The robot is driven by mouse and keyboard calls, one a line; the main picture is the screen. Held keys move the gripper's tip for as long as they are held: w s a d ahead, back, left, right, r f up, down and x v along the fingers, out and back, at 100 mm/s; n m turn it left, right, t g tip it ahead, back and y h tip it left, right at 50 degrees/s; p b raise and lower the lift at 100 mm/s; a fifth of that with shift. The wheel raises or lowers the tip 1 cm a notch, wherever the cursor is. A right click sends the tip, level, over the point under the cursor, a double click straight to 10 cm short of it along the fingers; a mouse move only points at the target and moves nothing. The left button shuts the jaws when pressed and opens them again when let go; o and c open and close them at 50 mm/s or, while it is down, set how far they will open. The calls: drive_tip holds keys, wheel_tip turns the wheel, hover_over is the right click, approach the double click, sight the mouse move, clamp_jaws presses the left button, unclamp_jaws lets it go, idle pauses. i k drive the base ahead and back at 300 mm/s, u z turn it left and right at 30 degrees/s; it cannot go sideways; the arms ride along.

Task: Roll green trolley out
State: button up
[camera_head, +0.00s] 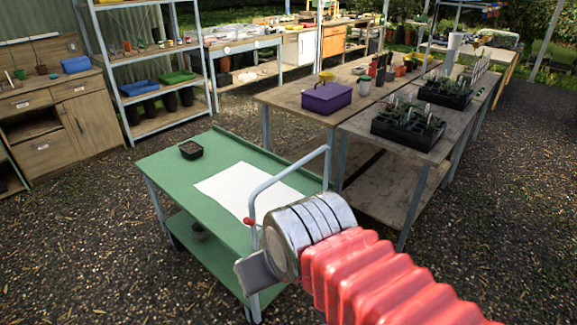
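The green trolley (162,166) stands in the middle of the view, beside the wooden benches. It has a green top, a lower green shelf (205,262) and a grey tube handle (290,174) at its near right end. A white sheet (235,188) and a small dark pot of soil (191,150) lie on its top. My gripper (256,272), at the end of the red bellows arm, is at the trolley's near end, overlapping the handle's lower part. One flat metal finger shows; the other is hidden. I cannot tell whether it touches or grips the handle.
Wooden benches (370,150) with a purple box (327,97) and black plant trays (408,128) stand close behind and right of the trolley. A shelf rack (160,88) and wooden cabinet (87,125) stand at the left. Gravel floor (80,230) is clear at left front and right.

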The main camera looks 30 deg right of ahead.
sight(229, 240)
drive_tip(key=u, duration=0.05)
drive_tip(key=i, duration=1)
drive_tip(key=z, duration=0.05)
